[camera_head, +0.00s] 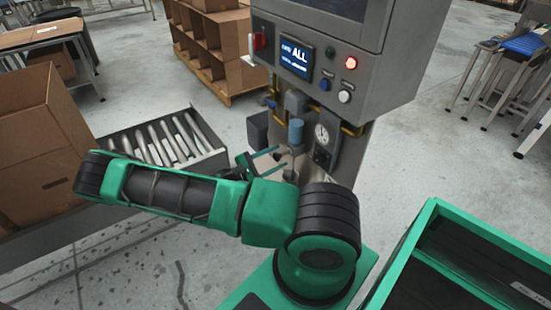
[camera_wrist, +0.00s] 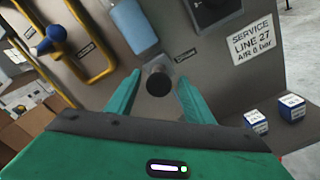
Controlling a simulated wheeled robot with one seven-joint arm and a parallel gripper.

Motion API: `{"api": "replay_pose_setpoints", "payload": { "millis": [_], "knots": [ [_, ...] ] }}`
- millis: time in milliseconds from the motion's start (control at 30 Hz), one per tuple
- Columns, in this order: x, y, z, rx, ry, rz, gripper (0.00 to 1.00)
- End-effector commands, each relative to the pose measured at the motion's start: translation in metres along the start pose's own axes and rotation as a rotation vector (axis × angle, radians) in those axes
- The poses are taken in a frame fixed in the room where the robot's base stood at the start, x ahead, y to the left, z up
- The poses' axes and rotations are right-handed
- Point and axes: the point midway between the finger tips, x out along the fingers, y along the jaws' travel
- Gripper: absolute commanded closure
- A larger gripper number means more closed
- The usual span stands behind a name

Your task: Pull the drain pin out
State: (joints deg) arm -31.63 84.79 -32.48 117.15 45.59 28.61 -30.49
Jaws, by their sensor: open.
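The drain pin appears as a dark round knob (camera_wrist: 159,79) standing out from the grey machine panel (camera_wrist: 213,60), below a pale blue bowl (camera_wrist: 134,24). My gripper (camera_wrist: 158,84) is open, with one green finger on each side of the knob in the wrist view. I cannot tell whether the fingers reach past it, and no contact shows. In the head view my gripper (camera_head: 281,159) points at the lower front of the machine, below the blue bowl (camera_head: 296,131). Small parts there are hard to make out.
Yellow pipes (camera_wrist: 103,62) and a blue-handled valve (camera_wrist: 52,39) are left of the knob. Two small blue-and-white boxes (camera_wrist: 291,108) are at right. A gauge (camera_head: 322,133) is beside the bowl. A roller conveyor (camera_head: 165,142) and cardboard boxes (camera_head: 38,160) stand left.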

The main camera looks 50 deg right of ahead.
Motion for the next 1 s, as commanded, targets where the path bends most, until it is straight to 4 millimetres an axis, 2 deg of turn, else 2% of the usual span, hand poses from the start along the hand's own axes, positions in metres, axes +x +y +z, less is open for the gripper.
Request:
{"api": "replay_pose_setpoints", "payload": {
  "millis": [167, 500, 700, 1000],
  "knots": [
    [-0.011, 0.001, 0.000, 0.001, 0.000, 0.001, 0.52],
    [-0.072, 0.000, -0.001, 0.001, 0.002, 0.002, 0.52],
    [-0.099, -0.001, -0.001, -0.001, 0.002, 0.000, 0.52],
    [-0.108, -0.001, 0.000, -0.002, 0.000, -0.001, 0.52]
  ]
}}
